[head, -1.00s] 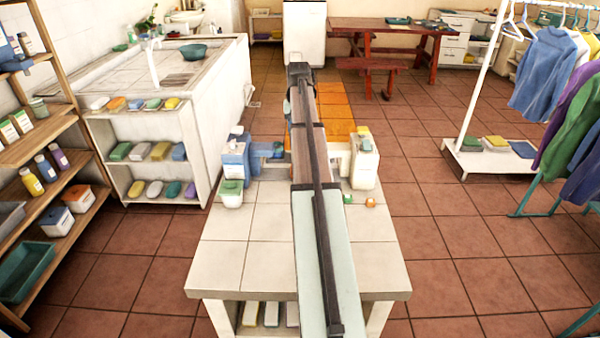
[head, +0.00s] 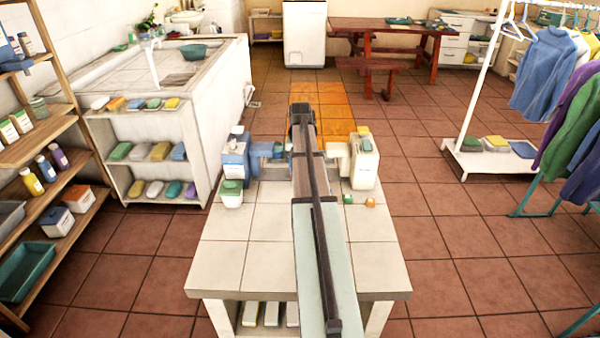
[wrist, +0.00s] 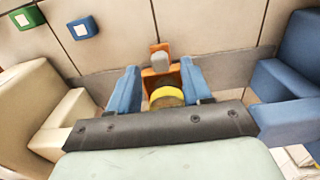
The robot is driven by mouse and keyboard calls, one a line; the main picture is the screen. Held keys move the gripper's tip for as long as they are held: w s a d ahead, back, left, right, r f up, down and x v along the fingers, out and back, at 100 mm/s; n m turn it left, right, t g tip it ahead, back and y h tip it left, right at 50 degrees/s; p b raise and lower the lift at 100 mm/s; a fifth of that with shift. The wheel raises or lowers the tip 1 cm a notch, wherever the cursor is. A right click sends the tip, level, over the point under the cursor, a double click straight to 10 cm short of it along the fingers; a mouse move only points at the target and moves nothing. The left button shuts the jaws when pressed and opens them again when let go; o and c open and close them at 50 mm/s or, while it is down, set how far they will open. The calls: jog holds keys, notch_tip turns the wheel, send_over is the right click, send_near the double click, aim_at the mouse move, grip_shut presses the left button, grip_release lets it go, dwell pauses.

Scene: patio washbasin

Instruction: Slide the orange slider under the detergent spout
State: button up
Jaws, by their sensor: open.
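The orange slider (wrist: 148,76) shows in the wrist view, near the middle of the bench top, with a pale grey knob on its far side. A round yellow-rimmed piece (wrist: 167,94) sits at its near side. The two blue fingers of my gripper (wrist: 160,86) are apart, one on each side of these parts; I cannot tell if they touch. A cream dispenser (head: 365,168) stands right in the head view, with its spout (head: 338,150) pointing inward. A blue dispenser (head: 235,160) stands left, with its spout (head: 262,150) facing it. My arm hides the slider in the head view.
The tiled bench (head: 235,240) is clear in front. Two small blocks, green (wrist: 27,17) and blue (wrist: 83,27), lie near the cream dispenser. A green-lidded white tub (head: 231,195) stands by the blue dispenser. Both dispensers flank my gripper closely.

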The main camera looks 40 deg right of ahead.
jog(key=shift+f, duration=1.35)
jog(key=shift+c, duration=0.3)
grip_shut()
